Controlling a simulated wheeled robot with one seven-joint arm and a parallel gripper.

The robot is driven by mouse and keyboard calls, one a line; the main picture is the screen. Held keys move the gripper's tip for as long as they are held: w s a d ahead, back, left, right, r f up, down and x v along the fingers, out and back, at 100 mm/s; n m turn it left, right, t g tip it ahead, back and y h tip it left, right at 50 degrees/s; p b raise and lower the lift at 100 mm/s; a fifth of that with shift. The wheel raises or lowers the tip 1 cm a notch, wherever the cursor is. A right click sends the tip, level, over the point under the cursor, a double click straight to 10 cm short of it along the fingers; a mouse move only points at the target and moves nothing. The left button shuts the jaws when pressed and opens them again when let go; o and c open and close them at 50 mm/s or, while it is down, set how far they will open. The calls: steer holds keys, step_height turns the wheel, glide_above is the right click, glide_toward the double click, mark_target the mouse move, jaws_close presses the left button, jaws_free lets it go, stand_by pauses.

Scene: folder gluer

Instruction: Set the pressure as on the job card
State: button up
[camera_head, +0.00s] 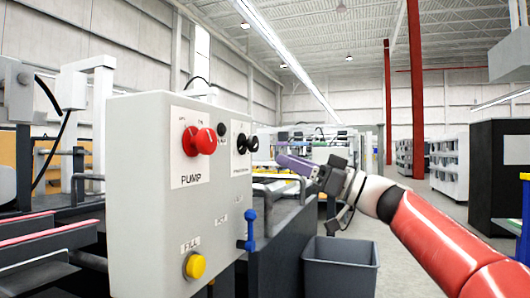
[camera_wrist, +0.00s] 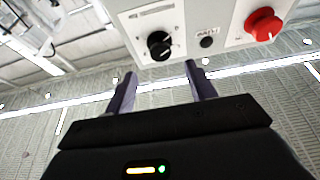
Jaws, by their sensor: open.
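The light grey control box (camera_head: 140,240) stands at the left in the head view. A black knob (camera_head: 252,144) sits on a white label plate at its upper right; the plate's small print is unreadable. In the wrist view the black knob (camera_wrist: 160,45) shows with a pale pointer line, just beyond the fingertips. My gripper (camera_head: 279,153) is to the right of the knob, apart from it. In the wrist view my gripper (camera_wrist: 161,69) is open and empty, its two purple fingers spread either side of the knob's line. No readable job card shows.
A red knob (camera_head: 204,141) marked PUMP, a small dark round fitting (camera_head: 221,129), a blue lever (camera_head: 250,230) and a yellow FILL button (camera_head: 195,266) are also on the box. A grey bin (camera_head: 340,268) stands below my arm. Open floor lies to the right.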

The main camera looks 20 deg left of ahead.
mark_target(256, 144)
steer(key=p+x, duration=0.1)
steer(key=x, duration=0.2)
steer(key=r+p+x, duration=0.1)
steer(key=p+x, duration=0.1)
steer(key=x, duration=0.2)
steer(key=shift+d+f, duration=0.1)
steer(key=shift+d, duration=0.1)
steer(key=shift+a, duration=0.45)
steer(key=c, duration=0.9)
steer(key=shift+c, duration=0.2)
